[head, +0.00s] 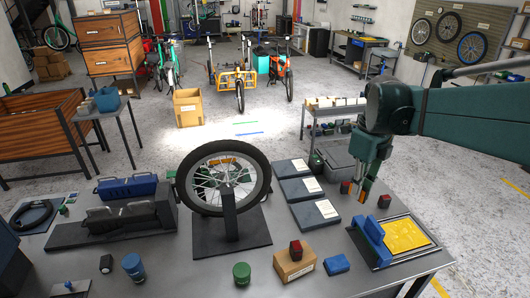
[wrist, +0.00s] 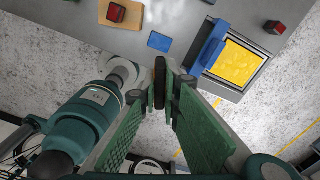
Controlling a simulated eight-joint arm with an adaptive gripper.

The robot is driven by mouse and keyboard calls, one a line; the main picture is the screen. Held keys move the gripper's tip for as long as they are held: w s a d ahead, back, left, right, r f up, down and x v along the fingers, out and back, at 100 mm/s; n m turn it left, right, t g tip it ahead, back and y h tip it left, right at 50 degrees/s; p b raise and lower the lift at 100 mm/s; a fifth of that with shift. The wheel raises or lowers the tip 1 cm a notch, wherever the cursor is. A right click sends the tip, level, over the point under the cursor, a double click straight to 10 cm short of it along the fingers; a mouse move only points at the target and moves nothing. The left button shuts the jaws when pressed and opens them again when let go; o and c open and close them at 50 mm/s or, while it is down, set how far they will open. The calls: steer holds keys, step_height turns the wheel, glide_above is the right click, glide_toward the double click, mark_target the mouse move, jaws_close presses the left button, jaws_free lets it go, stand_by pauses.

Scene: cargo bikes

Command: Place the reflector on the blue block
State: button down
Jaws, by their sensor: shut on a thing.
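My gripper (head: 357,189) hangs above the back right part of the workbench, pointing down. In the wrist view its fingers (wrist: 164,90) are shut on a thin dark thing with an orange edge, the reflector (wrist: 159,80), seen edge-on. In the head view only a small orange-red part of it (head: 346,187) shows at the fingertips. A small blue block (head: 337,264) lies flat on the bench, nearer the front edge, with a bare top. It also shows in the wrist view (wrist: 160,41), above the fingertips in the picture. The reflector is apart from it.
A cardboard-coloured box (head: 294,267) bearing a red block (head: 296,250) stands left of the blue block. A yellow-floored tray (head: 422,252) with a larger blue piece (head: 370,240) is to its right. Another red block (head: 384,201) sits behind. A wheel stand (head: 231,222) stands left.

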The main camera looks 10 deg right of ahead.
glide_above(337, 262)
step_height(337, 262, down, 23)
stand_by(0.4)
stand_by(0.3)
steer(key=shift+f+b, duration=0.3)
steer(key=shift+f, duration=2.65)
steer(key=shift+f, duration=2.05)
steer(key=shift+f+b, duration=0.2)
steer(key=shift+b, duration=0.25)
steer(key=c, duration=2.6)
jaws_free()
steer(key=shift+o, duration=0.2)
